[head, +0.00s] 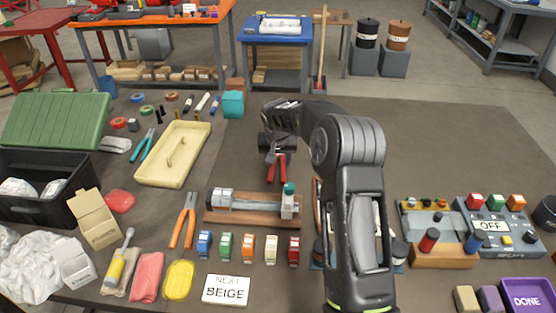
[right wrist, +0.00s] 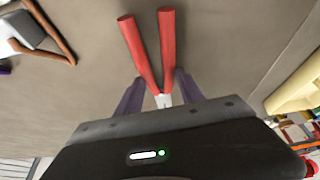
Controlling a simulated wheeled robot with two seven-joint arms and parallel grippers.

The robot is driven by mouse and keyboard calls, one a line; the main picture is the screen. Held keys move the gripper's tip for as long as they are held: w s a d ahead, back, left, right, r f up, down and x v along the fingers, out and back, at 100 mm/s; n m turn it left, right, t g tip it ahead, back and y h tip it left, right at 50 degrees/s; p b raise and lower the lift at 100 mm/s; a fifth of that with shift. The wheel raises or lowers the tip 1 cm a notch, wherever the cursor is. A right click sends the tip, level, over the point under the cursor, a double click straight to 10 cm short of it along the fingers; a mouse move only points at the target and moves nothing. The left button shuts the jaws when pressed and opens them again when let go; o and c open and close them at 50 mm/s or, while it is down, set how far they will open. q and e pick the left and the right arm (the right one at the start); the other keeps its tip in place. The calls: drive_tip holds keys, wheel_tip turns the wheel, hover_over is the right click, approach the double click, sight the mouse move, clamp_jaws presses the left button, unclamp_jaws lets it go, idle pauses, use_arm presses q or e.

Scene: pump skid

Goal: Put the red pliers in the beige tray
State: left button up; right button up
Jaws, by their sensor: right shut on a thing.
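The red pliers (right wrist: 150,50) are in my right gripper (right wrist: 160,90), which is shut on them near the head end; their two red handles stick out from the jaws. In the head view the red pliers (head: 276,167) hang below my right gripper (head: 274,150), above the middle of the table. The beige tray (head: 173,153) lies to the left of the gripper, with a handle-like beige piece in its middle. In the right wrist view a part of the tray (right wrist: 298,88) shows at the right edge. My left gripper is in neither view.
Teal pliers (head: 143,145) lie left of the tray and orange pliers (head: 184,220) in front of it. A small pump rig (head: 252,204) stands below my right gripper. A card reading NEXT BEIGE (head: 226,290) lies at the front. A teal box (head: 233,104) stands behind.

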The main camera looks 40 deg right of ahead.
drive_tip(key=shift+f, duration=0.45)
drive_tip(key=shift+f, duration=0.1)
drive_tip(key=o, duration=1.2)
drive_tip(key=shift+r, duration=0.25)
drive_tip(key=b+v, duration=0.1)
drive_tip(key=v, duration=1)
drive_tip(key=shift+r+b, duration=0.3)
drive_tip(key=shift+r, duration=0.05)
drive_tip(key=shift+s, duration=0.1)
